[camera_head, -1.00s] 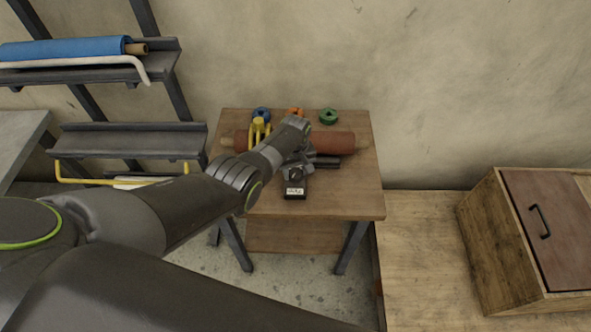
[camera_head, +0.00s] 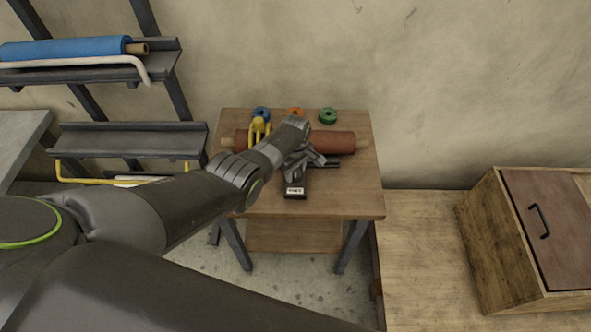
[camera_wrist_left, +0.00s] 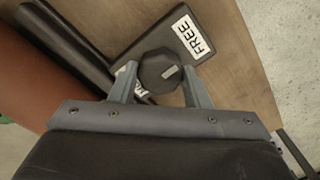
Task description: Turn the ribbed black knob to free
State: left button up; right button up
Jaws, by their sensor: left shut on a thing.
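The ribbed black knob (camera_wrist_left: 159,72) shows in the left wrist view, with a light pointer mark on its top. It sits on a dark block (camera_wrist_left: 150,38) that carries a white FREE label (camera_wrist_left: 190,36) and another label partly hidden beside the knob. The pointer mark is toward the FREE label's side. My left gripper (camera_wrist_left: 158,80) is shut on the knob, one finger on each side. In the head view my left gripper (camera_head: 301,162) is over the block (camera_head: 295,194) on the small table. My right gripper is not in view.
A red-brown roll (camera_head: 335,142) lies behind the block on the wooden table (camera_head: 345,195). Blue (camera_head: 261,114), orange (camera_head: 296,112) and green (camera_head: 328,116) rings are at the back. A yellow clamp-like part (camera_head: 258,130) stands at left. A wooden cabinet (camera_head: 490,245) is at right.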

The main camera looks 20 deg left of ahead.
aim_at(296, 172)
pick_arm(q)
jog(key=o, duration=1)
jog(key=shift+c, duration=0.2)
jog(key=shift+r, duration=0.15)
notch_tip(296, 172, up, 3)
jog(key=shift+f+p, duration=0.15)
jog(key=shift+p, duration=0.75)
jog(key=shift+r, duration=0.25)
notch_tip(296, 172, up, 14)
jog(key=b, duration=0.1)
